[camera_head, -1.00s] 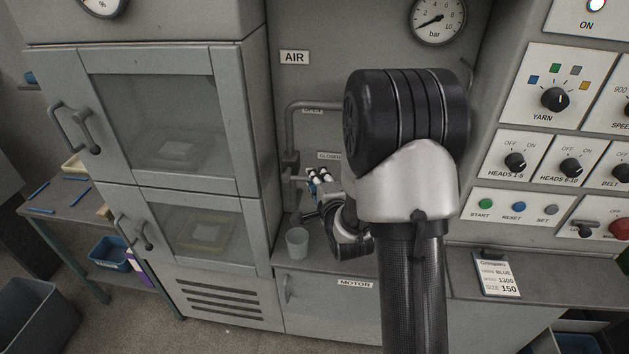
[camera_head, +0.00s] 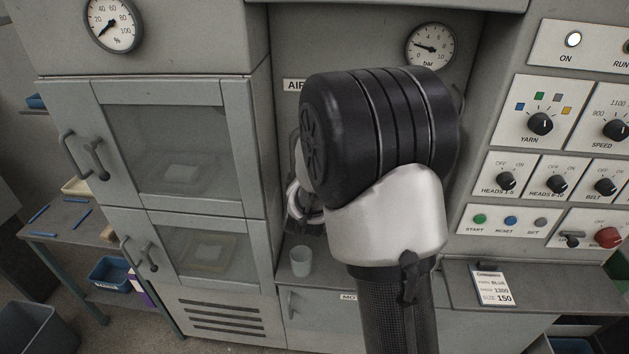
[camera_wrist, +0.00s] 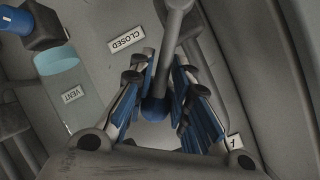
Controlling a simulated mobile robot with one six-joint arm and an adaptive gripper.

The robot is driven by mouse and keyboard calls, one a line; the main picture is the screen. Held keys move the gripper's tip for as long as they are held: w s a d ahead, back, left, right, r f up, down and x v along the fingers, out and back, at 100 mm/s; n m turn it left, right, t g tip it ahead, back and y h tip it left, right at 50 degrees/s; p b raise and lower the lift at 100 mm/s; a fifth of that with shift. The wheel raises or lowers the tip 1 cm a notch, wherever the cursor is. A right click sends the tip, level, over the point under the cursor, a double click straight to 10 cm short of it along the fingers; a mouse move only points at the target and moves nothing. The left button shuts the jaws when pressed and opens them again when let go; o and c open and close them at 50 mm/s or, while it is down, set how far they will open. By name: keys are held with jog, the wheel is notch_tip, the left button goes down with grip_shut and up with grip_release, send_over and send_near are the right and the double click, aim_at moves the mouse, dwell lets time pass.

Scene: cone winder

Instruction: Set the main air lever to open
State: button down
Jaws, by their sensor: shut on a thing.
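The main air lever is a grey rod (camera_wrist: 177,22) with a blue ball end in the wrist view. My gripper (camera_wrist: 164,105) has its blue-padded fingers on both sides of the lever's ball end and is shut on it. In the head view my arm hides the lever and the fingers. The bar gauge (camera_head: 430,46) above shows its needle pointing left, at a low reading.
A small pale cup (camera_head: 301,261) stands on the ledge below my wrist. The cabinet with glass doors (camera_head: 165,140) is close on the left. The control panel with knobs (camera_head: 541,124) is on the right. A card (camera_head: 493,285) is on the right ledge.

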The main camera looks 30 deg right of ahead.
jog(key=a+r+n+p, duration=0.1)
jog(key=p, duration=0.1)
jog(key=w+a+n+g+h+p, duration=0.1)
jog(key=p, duration=0.2)
jog(key=shift+w+a+r+h, duration=0.1)
jog(key=shift+w+r+h, duration=0.05)
jog(key=shift+r+h, duration=0.2)
jog(key=a+n+p, duration=0.1)
jog(key=p, duration=0.1)
jog(key=w+a+n+g+h+p, duration=0.1)
jog(key=p, duration=0.2)
jog(key=shift+w+n+h, duration=0.2)
jog(key=shift+n+h, duration=0.05)
jog(key=shift+n, duration=0.05)
jog(key=c, duration=1.9)
grip_release()
jog(key=shift+o, duration=1.2)
jog(key=shift+s+a+r, duration=0.1)
jog(key=shift+s, duration=0.05)
jog(key=o, duration=0.3)
jog(key=shift+o, duration=0.2)
